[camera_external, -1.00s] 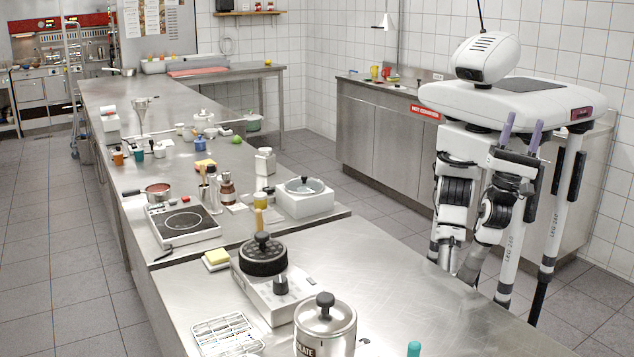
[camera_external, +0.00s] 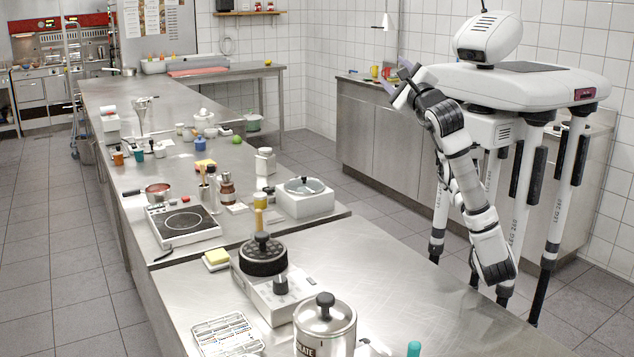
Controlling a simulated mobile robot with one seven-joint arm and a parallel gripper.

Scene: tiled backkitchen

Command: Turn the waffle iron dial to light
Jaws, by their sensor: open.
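The waffle iron (camera_external: 263,262) stands on the steel counter, with a round black lid and a pale box-shaped base. A black dial (camera_external: 281,285) sits on the base, on the side toward the camera. Its setting and markings are too small to read. My gripper (camera_external: 397,77) is raised at the upper right, in front of my head and well above the counter. It is open and empty, far from the waffle iron, and touches nothing that I can see.
A chocolate tin (camera_external: 325,330) stands close to the waffle iron on the camera side. A white lidded appliance (camera_external: 305,200) stands behind. The counter (camera_external: 400,285) right of the waffle iron is largely clear.

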